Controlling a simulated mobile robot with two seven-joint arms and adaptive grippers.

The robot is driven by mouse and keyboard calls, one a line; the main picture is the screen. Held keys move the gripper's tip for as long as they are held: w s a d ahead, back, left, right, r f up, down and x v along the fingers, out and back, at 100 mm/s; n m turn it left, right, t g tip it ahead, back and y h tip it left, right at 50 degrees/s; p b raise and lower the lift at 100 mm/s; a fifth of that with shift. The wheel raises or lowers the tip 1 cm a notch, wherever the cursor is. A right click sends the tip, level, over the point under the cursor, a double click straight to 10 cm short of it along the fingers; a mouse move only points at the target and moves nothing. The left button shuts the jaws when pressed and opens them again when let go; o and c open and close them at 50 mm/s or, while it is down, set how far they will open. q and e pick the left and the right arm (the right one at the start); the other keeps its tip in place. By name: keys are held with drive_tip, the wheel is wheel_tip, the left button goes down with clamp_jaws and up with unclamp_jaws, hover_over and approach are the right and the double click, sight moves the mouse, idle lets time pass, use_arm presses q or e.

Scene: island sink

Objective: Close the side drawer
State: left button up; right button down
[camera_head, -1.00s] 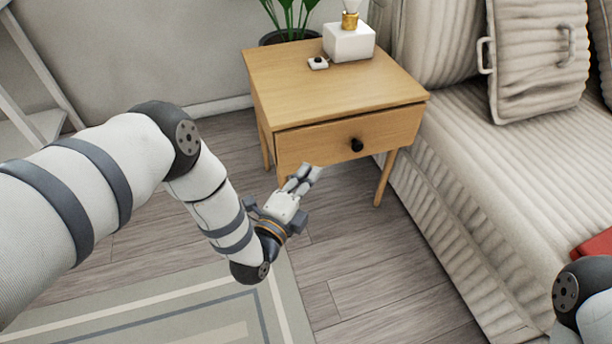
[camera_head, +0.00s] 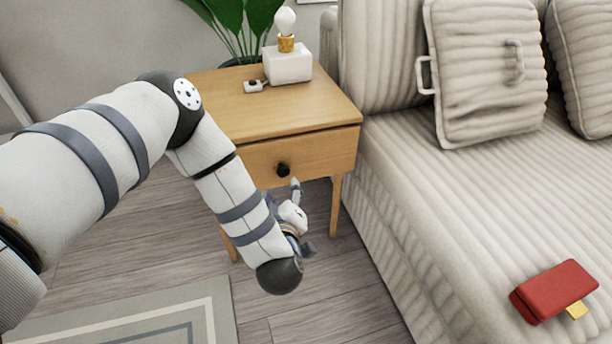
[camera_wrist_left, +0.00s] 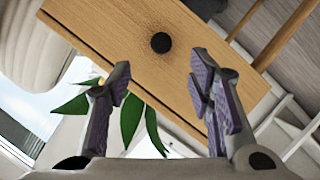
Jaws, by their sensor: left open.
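The side drawer (camera_head: 318,154) is the wooden front of a small side table (camera_head: 300,105), with a round black knob (camera_head: 283,170). A thin dark gap runs between the table top and the drawer front; how far the drawer stands out is hard to tell. My left gripper (camera_head: 296,197) is just in front of and below the drawer front, partly hidden by my own wrist. In the left wrist view the gripper (camera_wrist_left: 160,88) is open and empty, its fingers apart, with the knob (camera_wrist_left: 161,43) ahead between them. Contact with the drawer cannot be told. My right gripper is out of view.
A white-based lamp (camera_head: 288,64) and a small white object (camera_head: 254,86) stand on the table top, with a plant (camera_head: 240,25) behind. A ribbed couch (camera_head: 450,200) stands close on the right, with a red box (camera_head: 553,290) on it. A rug (camera_head: 190,315) lies on the floor.

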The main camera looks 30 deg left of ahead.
sight(283, 173)
use_arm(q)
drive_tip(key=b+x, duration=0.2)
drive_tip(key=x, duration=0.7)
drive_tip(key=shift+w+a+f+b, duration=0.15)
drive_tip(key=shift+a+f+b, duration=0.05)
drive_tip(key=shift+a+b, duration=0.2)
drive_tip(key=shift+w+a, duration=0.2)
drive_tip(key=shift+w, duration=0.25)
clamp_jaws()
